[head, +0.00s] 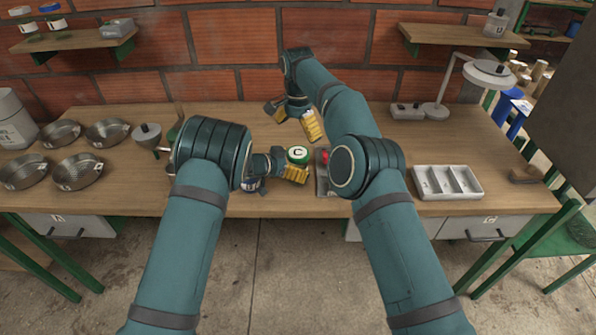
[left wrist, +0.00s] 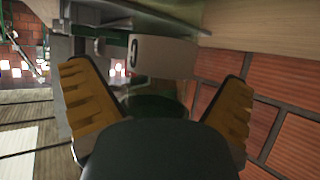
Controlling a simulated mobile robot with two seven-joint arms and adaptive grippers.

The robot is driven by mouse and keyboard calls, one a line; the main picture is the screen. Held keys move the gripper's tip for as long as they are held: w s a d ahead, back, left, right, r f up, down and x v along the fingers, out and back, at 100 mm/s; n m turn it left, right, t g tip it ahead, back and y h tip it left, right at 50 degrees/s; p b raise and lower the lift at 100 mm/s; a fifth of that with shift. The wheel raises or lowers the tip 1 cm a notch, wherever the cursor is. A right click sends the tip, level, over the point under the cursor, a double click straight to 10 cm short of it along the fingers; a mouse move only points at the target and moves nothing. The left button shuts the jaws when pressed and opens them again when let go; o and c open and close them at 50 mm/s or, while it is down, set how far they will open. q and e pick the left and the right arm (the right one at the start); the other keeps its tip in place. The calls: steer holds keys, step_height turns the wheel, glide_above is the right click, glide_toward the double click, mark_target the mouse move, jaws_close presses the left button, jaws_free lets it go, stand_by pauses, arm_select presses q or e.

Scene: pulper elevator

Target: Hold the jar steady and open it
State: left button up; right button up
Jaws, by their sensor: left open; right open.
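The jar has a green lid (head: 298,153) marked C and stands upright on the workbench in the head view; its body is mostly hidden there by my left gripper. My left gripper (head: 291,168) is open at the jar's near left side. In the left wrist view, which looks upside down, the jar's pale lettered body (left wrist: 163,57) shows between and beyond the open fingers of my left gripper (left wrist: 160,100). I cannot tell whether they touch it. My right gripper (head: 295,116) is open and empty, above and behind the jar.
A grey device with a red part (head: 325,156) stands just right of the jar, partly behind my right arm. A white divided tray (head: 447,182) lies farther right. Several metal pans (head: 78,171) and a funnel (head: 147,135) are at the left. A lamp (head: 488,73) stands back right.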

mark_target(298, 152)
arm_select(q)
steer(key=shift+w+d+f, duration=0.25)
steer(key=shift+d, duration=0.2)
jaws_close()
arm_select(e)
steer(key=m, duration=0.8)
steer(key=shift+m, duration=0.4)
steer(key=shift+f, duration=4)
